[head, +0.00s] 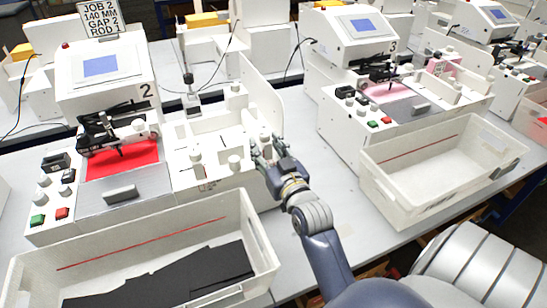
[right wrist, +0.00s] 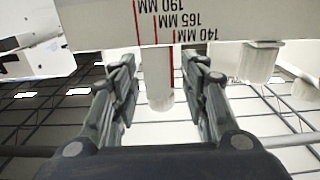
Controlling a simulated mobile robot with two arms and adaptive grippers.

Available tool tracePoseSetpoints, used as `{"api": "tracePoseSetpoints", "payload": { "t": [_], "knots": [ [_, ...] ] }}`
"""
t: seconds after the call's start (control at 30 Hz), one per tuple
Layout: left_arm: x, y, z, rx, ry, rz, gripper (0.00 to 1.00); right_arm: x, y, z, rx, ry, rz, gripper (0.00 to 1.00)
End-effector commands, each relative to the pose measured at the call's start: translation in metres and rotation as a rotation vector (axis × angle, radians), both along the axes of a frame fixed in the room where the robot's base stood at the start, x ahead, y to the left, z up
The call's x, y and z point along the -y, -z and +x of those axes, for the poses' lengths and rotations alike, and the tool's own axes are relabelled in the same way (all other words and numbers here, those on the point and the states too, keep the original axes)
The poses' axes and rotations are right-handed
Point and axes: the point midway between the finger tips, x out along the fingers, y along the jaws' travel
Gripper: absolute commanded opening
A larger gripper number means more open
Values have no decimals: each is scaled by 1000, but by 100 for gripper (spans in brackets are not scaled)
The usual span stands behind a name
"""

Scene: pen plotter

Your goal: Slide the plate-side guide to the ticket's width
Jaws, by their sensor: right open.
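The ticket (head: 101,18) on machine 2 reads JOB 2, 140 MM, GAP 2, ROD 1. Beside the machine is a white guide bed (head: 215,140) with several round knobs, one of them a front knob (head: 235,163). My right gripper (head: 262,146) is at the bed's right end, fingers open. In the right wrist view a white knob (right wrist: 160,92) stands between the open fingers (right wrist: 162,88), with no clear contact. Above it the scale (right wrist: 185,22) shows red lines labelled 140, 165 and 190 MM, upside down. I cannot tell which knob belongs to the plate-side guide. My left gripper is out of view.
A white crate (head: 150,238) with black sheets stands in front of machine 2. Another, nearly empty crate (head: 440,165) stands in front of machine 3 (head: 350,45), to the right. Another knob (right wrist: 258,62) is close to my right finger. Bare table (head: 300,175) lies between the machines.

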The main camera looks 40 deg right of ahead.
Motion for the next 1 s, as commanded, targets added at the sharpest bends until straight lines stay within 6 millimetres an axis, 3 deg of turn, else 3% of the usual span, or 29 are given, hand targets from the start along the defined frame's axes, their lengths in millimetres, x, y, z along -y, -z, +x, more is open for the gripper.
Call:
{"api": "tracePoseSetpoints", "payload": {
  "t": [0.1, 0.33, 1.0],
  "knots": [
    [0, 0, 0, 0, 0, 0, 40, -6, 1, -23, -4, 0, 0, 42],
    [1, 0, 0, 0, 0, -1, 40, -11, 1, -46, -1, 0, -1, 42],
    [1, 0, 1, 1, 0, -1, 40, -12, 0, -50, 0, 0, 0, 42]
  ]
}}
